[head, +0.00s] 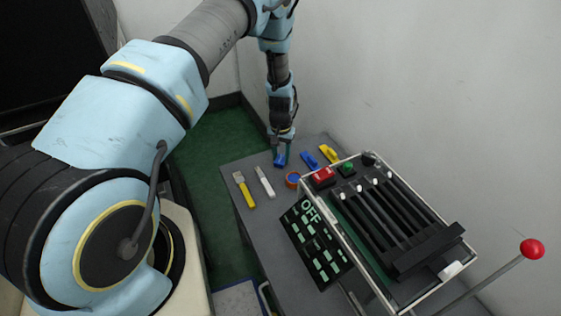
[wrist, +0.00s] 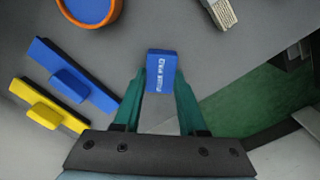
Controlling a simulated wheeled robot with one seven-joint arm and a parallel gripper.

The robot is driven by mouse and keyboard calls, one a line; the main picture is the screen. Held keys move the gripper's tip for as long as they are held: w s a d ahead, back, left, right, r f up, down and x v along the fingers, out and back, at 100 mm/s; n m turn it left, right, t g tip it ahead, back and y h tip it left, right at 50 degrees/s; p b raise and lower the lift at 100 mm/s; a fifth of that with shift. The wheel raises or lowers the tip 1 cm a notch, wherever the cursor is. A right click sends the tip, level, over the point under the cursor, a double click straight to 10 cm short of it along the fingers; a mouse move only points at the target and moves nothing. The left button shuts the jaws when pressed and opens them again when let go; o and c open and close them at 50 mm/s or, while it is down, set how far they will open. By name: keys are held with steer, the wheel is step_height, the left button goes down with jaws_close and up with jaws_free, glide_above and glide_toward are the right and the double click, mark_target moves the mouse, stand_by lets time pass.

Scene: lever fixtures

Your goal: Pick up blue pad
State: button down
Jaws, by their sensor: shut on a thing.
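The blue pad (wrist: 162,70) is a small blue block with white lettering, seen in the wrist view between the green fingers. My gripper (wrist: 160,100) is shut on it, and the pad's far end sticks out past the fingertips. In the head view the blue pad (head: 279,161) shows at the tips of my gripper (head: 281,151), over the far end of the grey table. I cannot tell whether the pad touches the tabletop.
A blue handled piece (head: 310,160) and a yellow one (head: 328,154) lie to the right. An orange-rimmed round thing (head: 292,181), a white-handled tool (head: 265,182) and a yellow-handled brush (head: 244,190) lie nearer. A lever box (head: 385,215) with a red button fills the table's right.

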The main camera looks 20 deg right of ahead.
mark_target(281, 158)
stand_by(0.3)
step_height(281, 158, up, 10)
steer(key=b, duration=0.2)
stand_by(0.4)
steer(key=c, duration=1.1)
jaws_free()
jaws_close()
